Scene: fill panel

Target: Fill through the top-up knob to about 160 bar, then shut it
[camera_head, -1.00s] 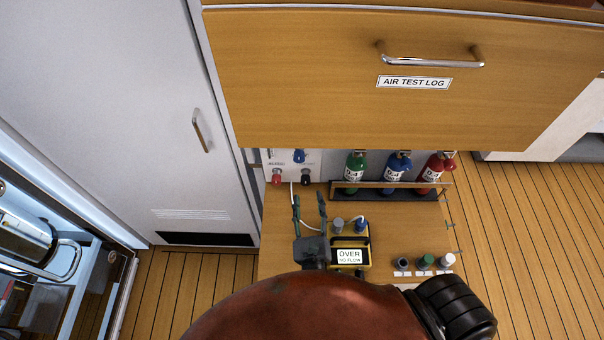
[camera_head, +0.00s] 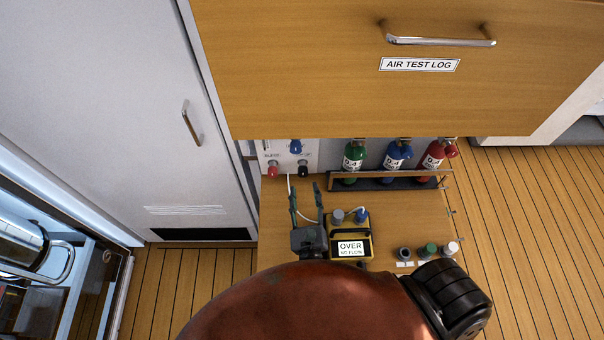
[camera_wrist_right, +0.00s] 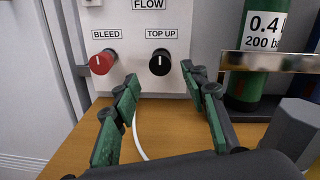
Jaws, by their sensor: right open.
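The white fill panel (camera_head: 285,150) stands at the back of the wooden bench. Its black TOP UP knob (camera_wrist_right: 160,62) and red BLEED knob (camera_wrist_right: 103,62) show in the right wrist view, each with a white pointer line standing about upright. No pressure gauge shows. My left gripper is out of view.
Green (camera_head: 354,160), blue (camera_head: 396,160) and red (camera_head: 435,160) cylinders stand in a rack (camera_head: 385,184) right of the panel. A large drawer (camera_head: 330,100) overhangs the panel.

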